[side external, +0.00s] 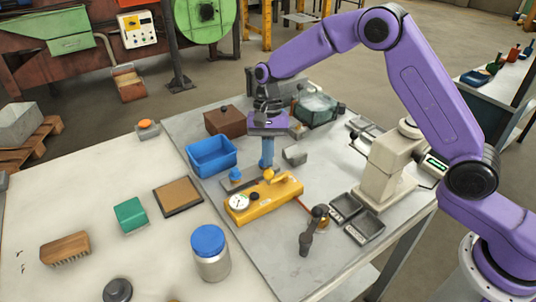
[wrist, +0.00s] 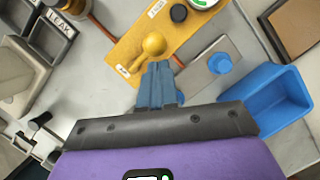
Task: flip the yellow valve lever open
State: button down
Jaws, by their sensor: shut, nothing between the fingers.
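The yellow valve board (side external: 250,207) lies on the grey bench top and carries a round white gauge (side external: 239,202). The yellow lever with a ball knob (side external: 269,175) sits at the board's far side; the wrist view shows the ball (wrist: 153,44) near a narrow end of the board, with a short yellow stem running down-left. My gripper (side external: 267,164) points down with its blue fingers together and empty. Its fingertips (wrist: 158,66) are right by the ball knob; I cannot tell whether they touch it. The lever's base is partly hidden by the ball.
A blue bin (side external: 211,157) and a blue-knobbed plate (side external: 235,178) stand left of my gripper. A grey block (side external: 295,155) lies to its right. A dark upright fitting (side external: 312,232) and black trays (side external: 358,222) are at the front right.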

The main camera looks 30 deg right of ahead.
aim_at(272, 172)
jog(key=shift+s+a+n, duration=0.2)
jog(key=shift+n, duration=0.5)
dwell(0.3)
jog(key=shift+s+h, duration=0.1)
jog(key=shift+h, duration=0.2)
jog(key=shift+s+a, duration=0.3)
jog(key=shift+s, duration=0.2)
jog(key=n, duration=0.1)
jog(key=s+n, duration=0.1)
jog(key=shift+a+n+g+h, duration=0.15)
jog(key=shift+n+g+h, duration=0.15)
jog(key=shift+n, duration=0.1)
jog(key=shift+s+n, duration=0.55)
jog(key=shift+n, duration=0.05)
jog(key=n, duration=0.1)
jog(key=s+n+h, duration=0.1)
jog(key=n, duration=0.1)
jog(key=shift+s+n, duration=0.25)
jog(key=shift+n, duration=0.05)
jog(key=n, duration=0.1)
jog(key=s+d+n+h, duration=0.1)
jog(key=n, duration=0.1)
jog(key=shift+s+n+h, duration=0.1)
jog(key=shift+n+h, duration=0.2)
jog(key=shift+s+d, duration=0.1)
jog(key=shift+d, duration=0.1)
jog(key=shift+s+d+f, duration=0.1)
